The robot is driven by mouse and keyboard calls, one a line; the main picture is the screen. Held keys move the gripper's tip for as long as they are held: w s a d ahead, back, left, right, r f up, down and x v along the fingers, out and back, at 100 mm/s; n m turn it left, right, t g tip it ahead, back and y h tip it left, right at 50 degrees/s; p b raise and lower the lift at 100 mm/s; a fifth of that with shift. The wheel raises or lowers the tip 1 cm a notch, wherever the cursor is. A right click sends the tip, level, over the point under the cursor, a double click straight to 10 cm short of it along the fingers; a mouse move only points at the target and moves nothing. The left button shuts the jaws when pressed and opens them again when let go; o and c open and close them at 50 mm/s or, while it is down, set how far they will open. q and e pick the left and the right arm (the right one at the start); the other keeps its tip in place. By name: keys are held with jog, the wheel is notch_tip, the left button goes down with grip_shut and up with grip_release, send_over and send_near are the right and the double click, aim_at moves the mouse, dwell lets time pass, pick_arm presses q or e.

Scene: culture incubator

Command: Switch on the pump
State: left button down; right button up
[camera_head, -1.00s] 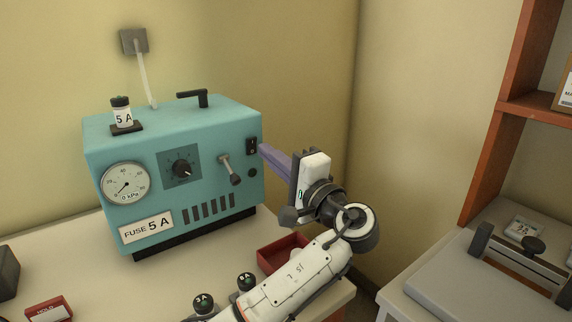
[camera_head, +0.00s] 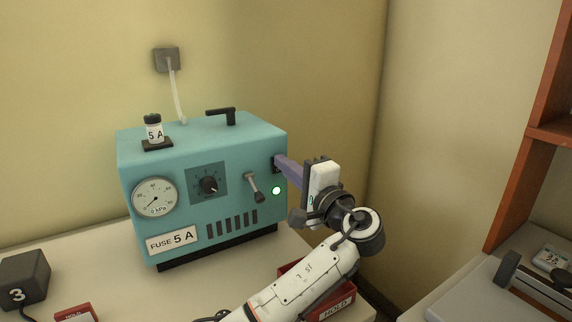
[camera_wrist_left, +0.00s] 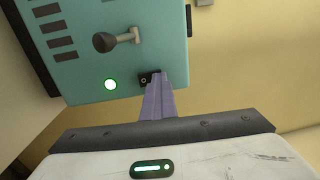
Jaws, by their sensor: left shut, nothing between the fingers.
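The pump is a teal box (camera_head: 200,135) on the table, with a pressure gauge (camera_head: 155,197), a dial (camera_head: 208,184), a lever (camera_head: 255,188) and a "FUSE 5 A" label (camera_head: 173,239) on its front. A round lamp (camera_head: 276,190) glows white-green; it also glows in the left wrist view (camera_wrist_left: 110,85). The small black switch (camera_wrist_left: 144,78) sits at the front's upper right, partly hidden by my fingers. My left gripper (camera_head: 280,162) is shut and empty, its purple fingertips at the switch and seemingly touching it. My right gripper is not in view.
A fuse holder marked "5 A" (camera_head: 154,130) and a black handle (camera_head: 221,115) are on top of the pump. A dark block marked 3 (camera_head: 25,278) stands left. A wooden shelf (camera_head: 530,180) stands right.

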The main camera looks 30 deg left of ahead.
pick_arm(q)
jog(key=r+v, duration=0.3)
jog(key=v, duration=1)
jog(key=shift+s+d, duration=0.3)
jog(key=shift+d, duration=0.15)
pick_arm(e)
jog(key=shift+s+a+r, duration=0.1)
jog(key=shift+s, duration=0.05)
pick_arm(q)
jog(key=shift+f, duration=0.1)
